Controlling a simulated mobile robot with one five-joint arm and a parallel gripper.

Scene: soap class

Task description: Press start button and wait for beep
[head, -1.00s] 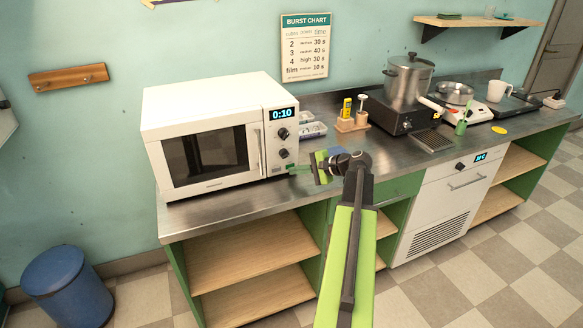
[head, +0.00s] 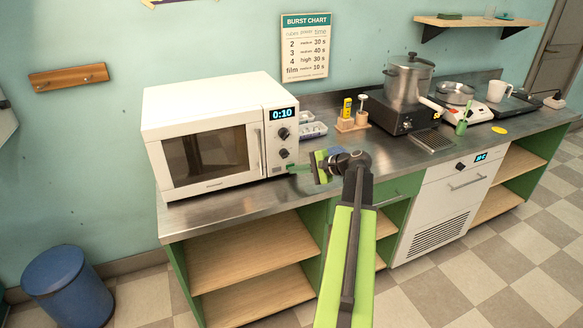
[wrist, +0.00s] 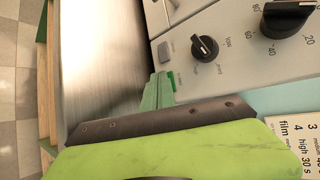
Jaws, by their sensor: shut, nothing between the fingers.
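The white microwave (head: 205,110) stands on the steel counter with its door closed. Its display (head: 283,113) reads 0:10. Two dark knobs sit below the display. In the wrist view, the lower part of its panel shows a dark knob (wrist: 204,48), a grey square button (wrist: 167,48) and a small bright green piece (wrist: 171,81) that looks like a button. My gripper (head: 291,167) is shut and empty, its green tips at the panel's lower edge. In the wrist view the tips (wrist: 157,92) lie against or just beside the green piece; contact is unclear.
A wooden stand (head: 352,123) with a yellow timer and small trays (head: 312,130) are right of the microwave. A steel pot (head: 408,82) stands further right. The counter front (head: 235,202) is clear. A blue bin (head: 68,285) stands on the floor at left.

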